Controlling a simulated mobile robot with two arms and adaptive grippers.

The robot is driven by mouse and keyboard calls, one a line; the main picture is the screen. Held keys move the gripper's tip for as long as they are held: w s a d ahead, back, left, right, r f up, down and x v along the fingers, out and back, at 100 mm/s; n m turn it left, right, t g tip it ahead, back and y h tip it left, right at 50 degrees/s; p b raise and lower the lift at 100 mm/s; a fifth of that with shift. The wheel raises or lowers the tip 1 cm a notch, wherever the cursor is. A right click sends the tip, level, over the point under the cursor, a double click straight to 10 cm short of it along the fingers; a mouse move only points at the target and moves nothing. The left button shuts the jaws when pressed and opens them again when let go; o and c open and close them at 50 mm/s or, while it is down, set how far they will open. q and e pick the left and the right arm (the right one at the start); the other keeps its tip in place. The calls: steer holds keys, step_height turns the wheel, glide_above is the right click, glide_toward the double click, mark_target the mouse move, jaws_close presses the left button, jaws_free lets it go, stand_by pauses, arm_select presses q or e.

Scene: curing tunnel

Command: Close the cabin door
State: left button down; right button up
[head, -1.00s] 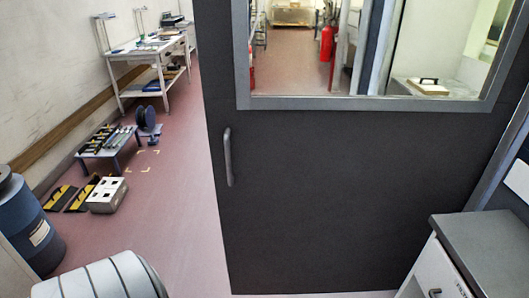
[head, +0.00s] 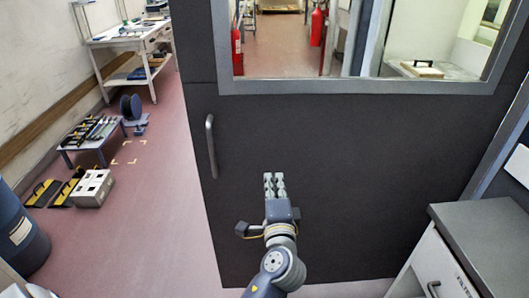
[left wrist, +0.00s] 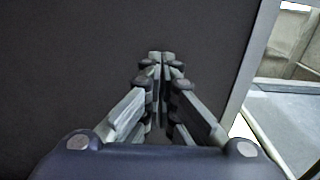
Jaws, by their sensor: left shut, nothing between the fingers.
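The cabin door (head: 330,130) is a dark grey panel with a grey-framed window in its upper part. It stands across the middle and right of the head view, with open floor past its left edge. Its vertical bar handle (head: 211,146) is near that left edge. My left gripper (head: 274,181) is shut and empty in front of the lower door panel, right of and below the handle. In the left wrist view the shut fingers (left wrist: 160,58) point at the dark panel (left wrist: 70,70); whether they touch it I cannot tell. My right gripper is not in view.
A grey-topped cabinet (head: 485,235) stands at the lower right, close to the door. A blue drum (head: 20,240) is at the left edge. A low table (head: 92,140), a metal box (head: 92,188) and a workbench (head: 130,38) line the left wall. Reddish floor between is clear.

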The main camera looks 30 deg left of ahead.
arm_select(q)
steer(key=p, duration=0.3)
glide_toward(270, 147)
steer(key=x, duration=0.5)
steer(key=shift+w+r, duration=0.1)
steer(key=shift+w, duration=0.05)
steer(key=shift+x, duration=0.9)
